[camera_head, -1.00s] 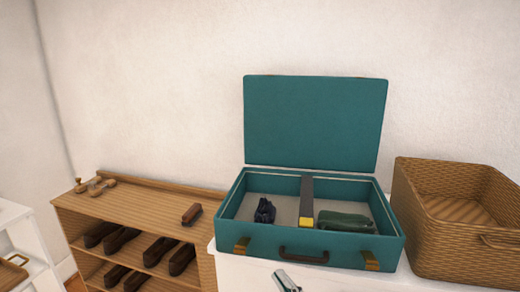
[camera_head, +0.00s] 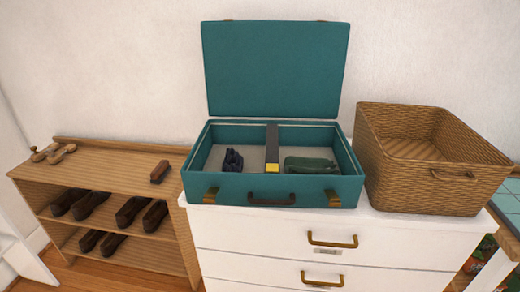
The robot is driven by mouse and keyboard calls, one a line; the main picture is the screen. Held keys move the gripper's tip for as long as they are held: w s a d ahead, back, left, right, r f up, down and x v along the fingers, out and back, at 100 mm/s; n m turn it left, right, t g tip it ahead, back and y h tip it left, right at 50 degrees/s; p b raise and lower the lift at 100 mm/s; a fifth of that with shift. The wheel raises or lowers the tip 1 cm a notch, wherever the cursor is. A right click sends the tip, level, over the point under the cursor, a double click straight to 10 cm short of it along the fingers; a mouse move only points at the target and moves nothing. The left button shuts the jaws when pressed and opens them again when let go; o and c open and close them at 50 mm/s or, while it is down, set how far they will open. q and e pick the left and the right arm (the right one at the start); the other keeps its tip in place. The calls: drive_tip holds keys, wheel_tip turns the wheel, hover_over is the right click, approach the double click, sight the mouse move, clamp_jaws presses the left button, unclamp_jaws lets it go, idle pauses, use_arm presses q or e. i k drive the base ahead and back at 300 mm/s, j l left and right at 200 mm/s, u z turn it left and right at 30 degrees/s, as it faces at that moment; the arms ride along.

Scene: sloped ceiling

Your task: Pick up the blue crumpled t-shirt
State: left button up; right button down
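A folded green cloth (camera_head: 310,165) lies in the right part of the suitcase. The suitcase stands on a white dresser (camera_head: 270,232) with its lid (camera_head: 276,68) raised against the wall. Neither of my grippers is in view.
A wicker basket (camera_head: 420,185) stands close to the right of the suitcase and looks empty. At left, a wooden shoe rack (camera_head: 110,160) holds several dark shoes (camera_head: 90,203), a brush (camera_head: 160,171) and small wooden pieces (camera_head: 55,154). Dresser drawers have brass handles (camera_head: 332,241).

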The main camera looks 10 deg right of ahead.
sight(233, 162)
drive_tip(key=j+z, duration=0.15)
drive_tip(key=z, duration=0.25)
drive_tip(key=i+j+z, duration=0.1)
drive_tip(key=z, duration=0.3)
drive_tip(key=j+z, duration=0.25)
drive_tip(key=z, duration=0.15)
drive_tip(key=j+z, duration=0.4)
drive_tip(key=j, duration=0.55)
